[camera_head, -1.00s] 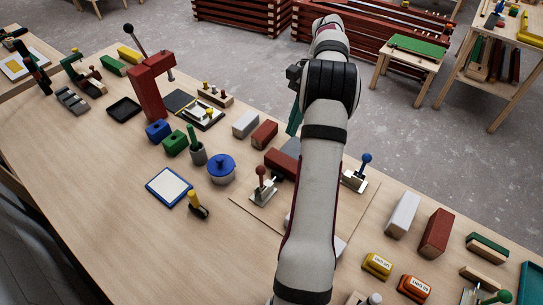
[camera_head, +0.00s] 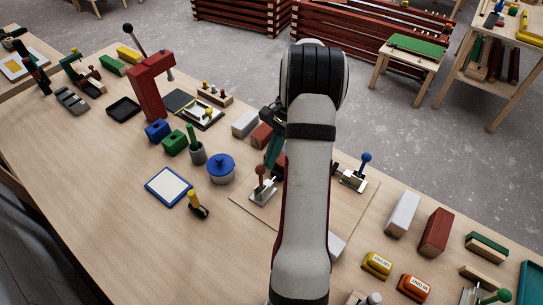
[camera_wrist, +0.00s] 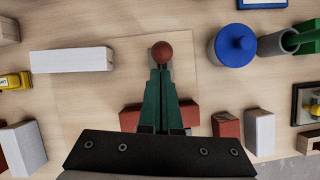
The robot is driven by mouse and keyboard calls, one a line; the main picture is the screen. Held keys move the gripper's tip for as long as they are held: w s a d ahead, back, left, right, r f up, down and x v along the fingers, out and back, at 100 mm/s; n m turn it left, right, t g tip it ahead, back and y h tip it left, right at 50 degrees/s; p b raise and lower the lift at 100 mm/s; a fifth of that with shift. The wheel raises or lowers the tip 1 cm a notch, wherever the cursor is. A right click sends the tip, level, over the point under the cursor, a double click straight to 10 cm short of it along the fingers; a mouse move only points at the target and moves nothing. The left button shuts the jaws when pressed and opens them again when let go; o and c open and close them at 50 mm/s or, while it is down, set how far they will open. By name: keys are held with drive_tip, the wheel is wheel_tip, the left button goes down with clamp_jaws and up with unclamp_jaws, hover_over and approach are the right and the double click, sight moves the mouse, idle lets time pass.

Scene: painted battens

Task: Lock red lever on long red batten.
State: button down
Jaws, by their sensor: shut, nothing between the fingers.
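The red lever (camera_head: 260,173) stands upright on a metal base on a thin board, left of my arm in the head view. Its round red knob (camera_wrist: 162,52) shows just beyond my fingertips in the wrist view. The red batten (camera_wrist: 187,112) lies crosswise beneath my green fingers, its middle hidden by them; in the head view my arm covers most of it. My gripper (camera_wrist: 161,72) is shut and empty, pointing at the lever. In the head view my gripper (camera_head: 270,163) is close behind the knob. I cannot tell whether it touches the knob.
A blue-knobbed lever (camera_head: 365,158) stands right of my arm. A white batten (camera_wrist: 72,59) lies on the board. A blue lidded pot (camera_head: 221,168) stands left of the red lever. A short red block (camera_head: 262,135) and a white block (camera_head: 244,123) lie behind.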

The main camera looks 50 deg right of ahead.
drive_tip(key=shift+a+r+h, duration=0.15)
drive_tip(key=shift+a+h, duration=0.2)
drive_tip(key=shift+h, duration=0.05)
